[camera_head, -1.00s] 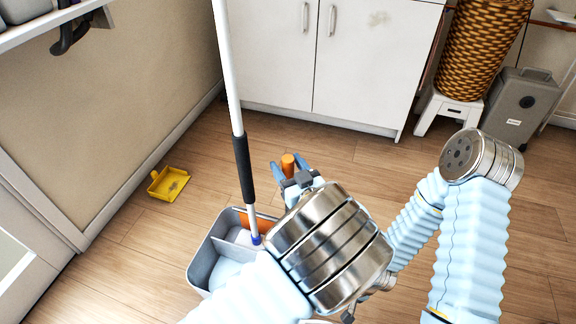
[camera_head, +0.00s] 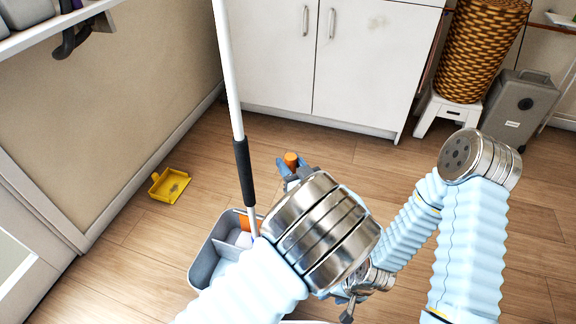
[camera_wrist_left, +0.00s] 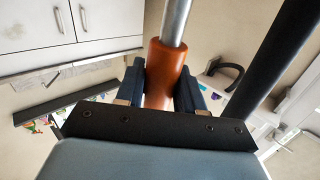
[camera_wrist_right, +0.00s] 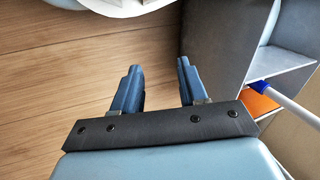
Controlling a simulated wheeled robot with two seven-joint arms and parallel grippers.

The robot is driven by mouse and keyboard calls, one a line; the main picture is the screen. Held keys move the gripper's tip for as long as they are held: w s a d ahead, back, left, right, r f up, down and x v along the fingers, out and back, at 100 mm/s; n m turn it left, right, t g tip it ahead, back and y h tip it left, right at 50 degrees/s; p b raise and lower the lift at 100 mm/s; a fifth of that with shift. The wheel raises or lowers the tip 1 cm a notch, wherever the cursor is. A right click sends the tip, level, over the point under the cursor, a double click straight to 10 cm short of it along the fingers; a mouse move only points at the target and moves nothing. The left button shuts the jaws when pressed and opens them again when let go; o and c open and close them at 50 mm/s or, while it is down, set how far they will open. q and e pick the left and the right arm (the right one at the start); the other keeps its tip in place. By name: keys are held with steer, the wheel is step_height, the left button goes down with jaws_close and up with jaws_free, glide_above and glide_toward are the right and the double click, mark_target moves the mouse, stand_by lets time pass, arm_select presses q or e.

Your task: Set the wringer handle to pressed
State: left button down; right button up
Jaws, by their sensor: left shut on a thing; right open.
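The wringer handle's orange grip (camera_head: 291,159) shows between the fingers of my left gripper (camera_head: 292,170) in the head view. In the left wrist view the fingers close on both sides of the grip (camera_wrist_left: 165,73), and a metal rod (camera_wrist_left: 176,22) runs out of it. The lower handle is hidden behind my left wrist. The grey mop bucket (camera_head: 205,268) stands on the floor, partly covered by my left arm, with an orange part (camera_head: 246,222) at its far side. My right gripper (camera_wrist_right: 159,78) is open and empty beside the bucket wall.
A mop (camera_head: 236,100) with a white pole and black sleeve stands upright in the bucket. A yellow dustpan (camera_head: 168,187) lies on the floor to the left. A white cabinet (camera_head: 370,60) stands behind. A basket on a white stool (camera_head: 450,107) and a grey case (camera_head: 518,105) are at right.

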arm_select(q)
steer(key=w+d+f+m+g+p, duration=0.1)
steer(key=w+d+p, duration=0.1)
steer(key=w, duration=0.3)
steer(key=shift+w+m+g+h+p, duration=0.3)
steer(key=shift+w+g+p, duration=0.05)
steer(key=shift+g+p, duration=0.1)
steer(key=c, duration=0.8)
jaws_free()
arm_select(e)
steer(key=r, duration=0.1)
steer(key=a+r, duration=0.1)
steer(key=r, duration=0.2)
steer(key=shift+s+a, duration=0.15)
steer(key=shift+s, duration=0.15)
